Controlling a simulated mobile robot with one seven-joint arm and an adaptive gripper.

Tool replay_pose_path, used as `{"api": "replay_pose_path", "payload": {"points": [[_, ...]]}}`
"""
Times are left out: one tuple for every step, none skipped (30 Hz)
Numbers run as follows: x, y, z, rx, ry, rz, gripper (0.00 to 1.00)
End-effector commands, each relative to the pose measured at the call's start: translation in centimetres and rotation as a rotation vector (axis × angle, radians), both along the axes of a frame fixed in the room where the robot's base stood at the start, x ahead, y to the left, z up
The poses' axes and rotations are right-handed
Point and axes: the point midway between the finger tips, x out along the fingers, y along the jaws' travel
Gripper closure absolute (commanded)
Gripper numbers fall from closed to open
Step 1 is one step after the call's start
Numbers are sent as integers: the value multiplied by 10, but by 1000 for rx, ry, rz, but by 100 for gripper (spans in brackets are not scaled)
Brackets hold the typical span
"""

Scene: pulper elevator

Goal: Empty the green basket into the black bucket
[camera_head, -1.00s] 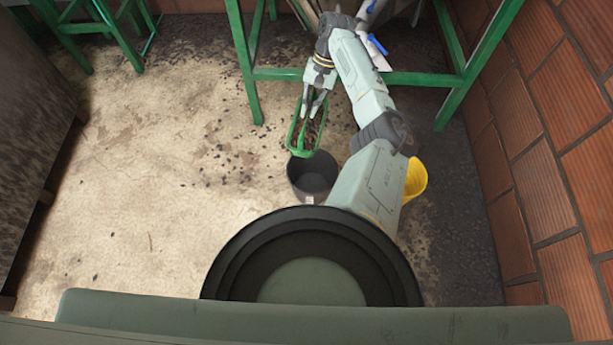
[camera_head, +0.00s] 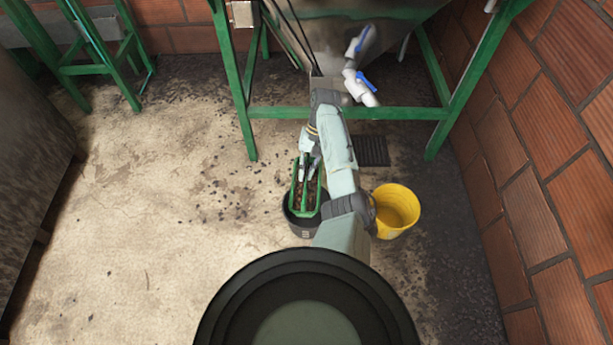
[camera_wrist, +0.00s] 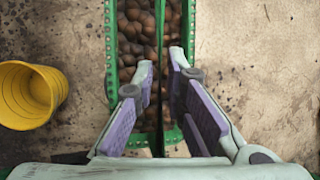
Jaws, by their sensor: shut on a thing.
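The green basket (camera_head: 296,196) is a long narrow tray with brown contents. In the head view it appears over the black bucket (camera_head: 302,230), covering most of the bucket's opening; I cannot tell its height above the rim. My gripper (camera_head: 310,170) is shut on the basket's middle divider. In the wrist view the basket (camera_wrist: 112,60) lies ahead, with round brown beans or cherries on both sides of the divider, and the fingers (camera_wrist: 163,75) flank that divider. The basket looks roughly level. The bucket is not clearly visible in the wrist view.
A yellow bucket (camera_head: 398,207) stands right of the black bucket; it also shows in the wrist view (camera_wrist: 30,92). A green metal frame (camera_head: 350,113) with a hopper and white pipe (camera_head: 358,85) stands behind. A brick wall (camera_head: 560,160) bounds the right. Floor at left is clear.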

Motion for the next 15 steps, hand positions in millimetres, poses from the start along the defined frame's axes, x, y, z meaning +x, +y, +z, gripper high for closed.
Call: {"api": "replay_pose_path", "payload": {"points": [[0,0,-5,0,0,0,100],[0,0,-8,0,0,0,100],[0,0,-13,1,0,0,100],[0,0,-18,1,0,0,100],[0,0,-23,1,0,0,100],[0,0,-31,1,1,0,100],[0,0,-37,1,1,0,100],[0,0,-43,1,1,0,100],[0,0,-50,1,1,0,100],[0,0,-56,1,1,0,100],[0,0,-61,1,1,0,100],[0,0,-66,1,0,0,100],[0,0,-69,0,0,0,100],[0,0,-70,0,0,0,100],[0,0,-71,0,0,0,100]]}}
